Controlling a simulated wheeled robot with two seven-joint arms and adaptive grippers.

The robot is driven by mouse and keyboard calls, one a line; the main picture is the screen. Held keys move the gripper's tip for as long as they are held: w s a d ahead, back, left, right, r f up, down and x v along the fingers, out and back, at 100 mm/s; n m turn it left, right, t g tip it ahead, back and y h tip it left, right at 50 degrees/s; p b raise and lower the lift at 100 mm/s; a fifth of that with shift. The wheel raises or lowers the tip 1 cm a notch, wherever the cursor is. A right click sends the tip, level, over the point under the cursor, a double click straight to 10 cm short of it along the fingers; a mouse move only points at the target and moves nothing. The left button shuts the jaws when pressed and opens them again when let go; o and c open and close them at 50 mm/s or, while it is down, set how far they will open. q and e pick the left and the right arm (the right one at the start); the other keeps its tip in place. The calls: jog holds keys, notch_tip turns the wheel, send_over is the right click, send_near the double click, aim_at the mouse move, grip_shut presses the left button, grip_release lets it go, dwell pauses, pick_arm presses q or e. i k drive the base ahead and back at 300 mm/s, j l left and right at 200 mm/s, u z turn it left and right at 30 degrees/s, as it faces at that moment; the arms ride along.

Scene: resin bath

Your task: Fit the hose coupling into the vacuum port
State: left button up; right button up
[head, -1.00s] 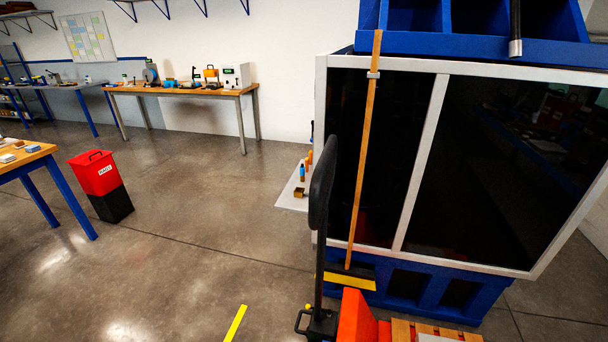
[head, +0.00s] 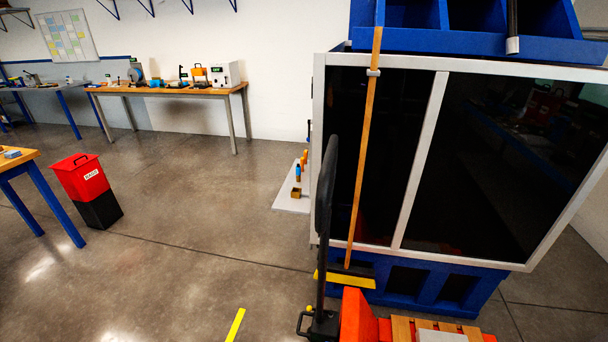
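Neither the hose coupling nor the vacuum port can be made out in the head view. Neither of my grippers is in view. A large cabinet (head: 395,150) with dark glass panels and a pale frame fills the right side. A small grey shelf or table (head: 291,198) shows past its left edge, with several small orange and blue items on it, too small to identify.
A pallet truck with a black handle (head: 324,190) and orange body (head: 358,318) stands before the cabinet. A red-and-black rags bin (head: 84,180) stands at left, near a blue-legged table (head: 45,205). A workbench (head: 180,89) lines the back wall. The middle floor is clear.

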aim_at(294, 196)
jog(key=i+j+z, duration=0.1)
jog(key=j+z, duration=0.25)
jog(key=j, duration=0.65)
jog(key=j+z, duration=0.4)
jog(key=j, duration=0.65)
jog(key=j+z, duration=0.2)
jog(key=j, duration=0.2)
jog(key=i+j+z, duration=0.15)
jog(key=j, duration=0.3)
jog(key=i+j+z, duration=0.2)
jog(key=j, duration=0.15)
jog(key=i+j+z, duration=0.7)
jog(key=j, duration=0.25)
